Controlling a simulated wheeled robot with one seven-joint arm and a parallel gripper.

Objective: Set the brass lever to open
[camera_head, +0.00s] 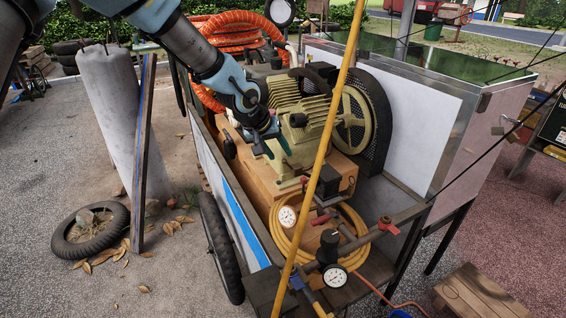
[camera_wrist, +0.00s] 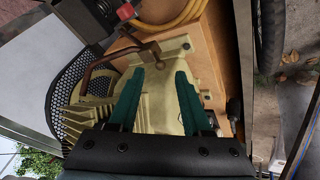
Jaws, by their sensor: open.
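My gripper (camera_head: 275,150) is above the cream compressor pump (camera_head: 300,135) on the cart, pointing down. In the wrist view, its two teal fingers (camera_wrist: 158,72) are spread with nothing between them, over the pump's cream casing (camera_wrist: 165,105). I cannot single out a brass lever for certain. A valve with a red handle (camera_head: 388,225) sits on the pipework at the cart's front right. Another red fitting (camera_head: 321,219) is left of it, and a brass-coloured part (camera_head: 329,240) stands nearby. These are well apart from my gripper. A red part (camera_wrist: 126,12) shows at the wrist view's top edge.
A yellow pole (camera_head: 318,170) crosses in front of the cart. A coiled yellow hose (camera_head: 290,238) and gauges (camera_head: 335,277) crowd the front. A black mesh guard (camera_head: 378,125) and white panel (camera_head: 425,115) stand right.

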